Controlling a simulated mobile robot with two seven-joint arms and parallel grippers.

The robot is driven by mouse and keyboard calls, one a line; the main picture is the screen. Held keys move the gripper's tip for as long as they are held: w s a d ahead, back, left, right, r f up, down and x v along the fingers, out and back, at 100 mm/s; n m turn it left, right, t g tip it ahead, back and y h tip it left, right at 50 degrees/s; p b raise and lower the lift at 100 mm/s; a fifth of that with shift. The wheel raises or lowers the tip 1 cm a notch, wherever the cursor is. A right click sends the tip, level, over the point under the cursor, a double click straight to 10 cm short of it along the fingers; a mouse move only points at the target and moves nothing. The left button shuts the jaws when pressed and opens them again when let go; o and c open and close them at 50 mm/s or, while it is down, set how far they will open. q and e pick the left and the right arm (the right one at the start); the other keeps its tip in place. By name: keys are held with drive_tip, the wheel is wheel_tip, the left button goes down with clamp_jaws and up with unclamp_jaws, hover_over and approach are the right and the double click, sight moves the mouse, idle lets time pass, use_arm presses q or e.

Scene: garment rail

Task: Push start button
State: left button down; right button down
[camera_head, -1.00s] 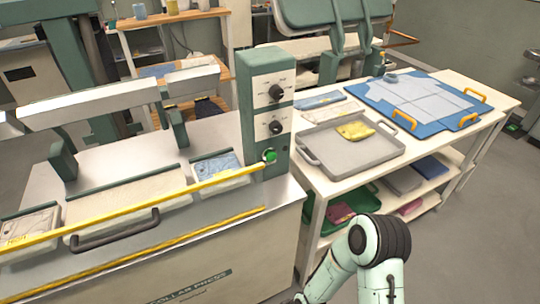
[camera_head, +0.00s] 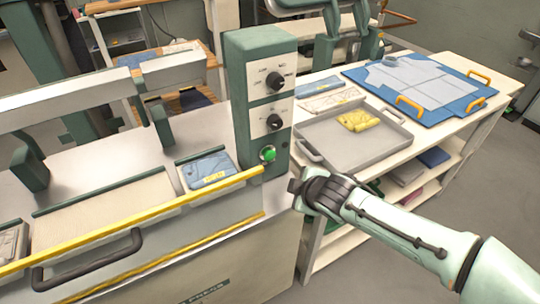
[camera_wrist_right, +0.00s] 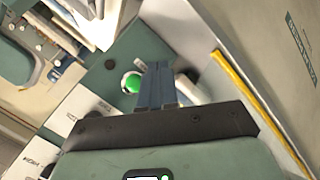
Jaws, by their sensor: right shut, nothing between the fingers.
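The green start button (camera_head: 267,153) sits low on the front of the green control box (camera_head: 250,60), below two black knobs. It also shows in the right wrist view (camera_wrist_right: 131,83), just left of the fingertips. My right gripper (camera_head: 296,183) is in front of the box, below and to the right of the button in the head view. Its fingers (camera_wrist_right: 160,72) are shut together with nothing between them. I cannot tell from these frames how large the gap to the button is. My left gripper is not in view.
A yellow bar (camera_head: 150,212) runs along the press front, ending near the button. A black handle (camera_head: 85,260) hangs below it. To the right, a table holds a grey tray (camera_head: 345,155) with a yellow cloth and a blue board (camera_head: 440,115).

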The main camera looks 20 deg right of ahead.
sight(269, 155)
drive_tip(key=w+p, duration=0.2)
drive_tip(key=w, duration=0.6)
drive_tip(key=shift+w+a, duration=0.4)
idle(2.0)
drive_tip(key=shift+w+p, duration=0.3)
drive_tip(key=shift+w, duration=0.15)
